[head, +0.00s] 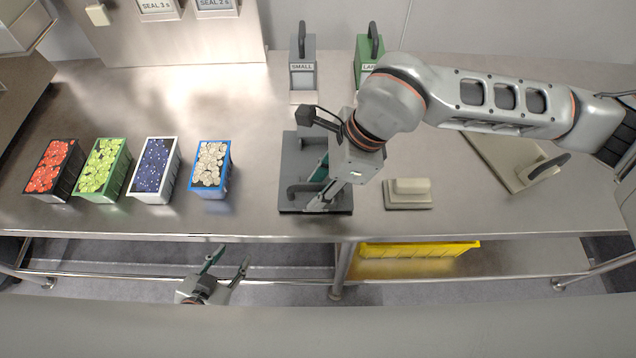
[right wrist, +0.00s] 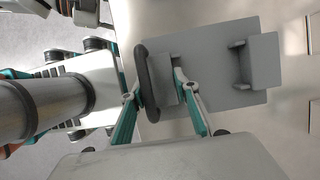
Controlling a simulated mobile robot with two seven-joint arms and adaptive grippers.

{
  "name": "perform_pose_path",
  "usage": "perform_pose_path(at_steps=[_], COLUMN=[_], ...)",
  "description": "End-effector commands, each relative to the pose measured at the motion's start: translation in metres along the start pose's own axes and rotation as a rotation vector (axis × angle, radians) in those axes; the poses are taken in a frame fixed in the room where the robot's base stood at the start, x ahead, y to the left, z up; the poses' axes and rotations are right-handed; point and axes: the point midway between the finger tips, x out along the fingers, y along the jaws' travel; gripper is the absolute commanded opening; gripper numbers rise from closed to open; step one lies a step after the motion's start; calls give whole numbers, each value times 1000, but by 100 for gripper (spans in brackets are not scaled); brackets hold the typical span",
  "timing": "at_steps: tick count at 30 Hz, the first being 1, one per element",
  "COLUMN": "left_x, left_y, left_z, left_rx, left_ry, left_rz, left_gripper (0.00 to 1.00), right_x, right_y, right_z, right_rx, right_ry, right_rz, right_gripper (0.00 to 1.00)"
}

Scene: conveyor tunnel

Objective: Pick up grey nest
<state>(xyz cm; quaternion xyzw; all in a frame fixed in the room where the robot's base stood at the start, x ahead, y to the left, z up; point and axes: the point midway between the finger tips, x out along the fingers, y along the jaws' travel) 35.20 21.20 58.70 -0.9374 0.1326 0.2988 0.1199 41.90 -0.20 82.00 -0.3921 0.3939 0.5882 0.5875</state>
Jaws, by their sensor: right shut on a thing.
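The grey nest (head: 292,160) is a flat dark-grey plate with raised blocks and a dark handle, lying on the steel table in the middle of the head view. It also shows in the right wrist view (right wrist: 215,95). My right gripper (head: 318,188) reaches down over its near part and is shut on it, with one finger on each side of the handle and its block (right wrist: 165,78). My right arm hides part of the nest in the head view. My left gripper (head: 228,266) is open and empty, in front of the table's near edge.
Several bins of coloured pieces (head: 155,170) stand at the left. A grey SMALL tool (head: 302,75) and a green LARGE tool (head: 367,65) stand behind. A beige block (head: 408,193) and a beige board with handle (head: 510,155) lie to the right. A yellow bin (head: 420,249) sits below.

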Motion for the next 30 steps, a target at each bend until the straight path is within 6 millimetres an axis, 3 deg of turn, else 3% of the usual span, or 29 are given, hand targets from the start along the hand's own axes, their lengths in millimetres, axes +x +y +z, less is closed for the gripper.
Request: perform_pose_path(at_steps=[7,21,30], left_x=[-2,-2,-3], left_y=[-2,-1,-1], left_z=[-9,-21,-19], left_rx=[-3,-9,-11], left_ry=[12,27,23], left_rz=[-1,2,3], left_gripper=[40,40,40], right_x=[-39,-146,-176], right_y=[-2,-1,-1], right_z=[17,61,74], right_rx=[-7,-5,-3], right_ry=[-4,-4,-3], right_rz=[-10,-9,-6], right_gripper=[0,0,0])
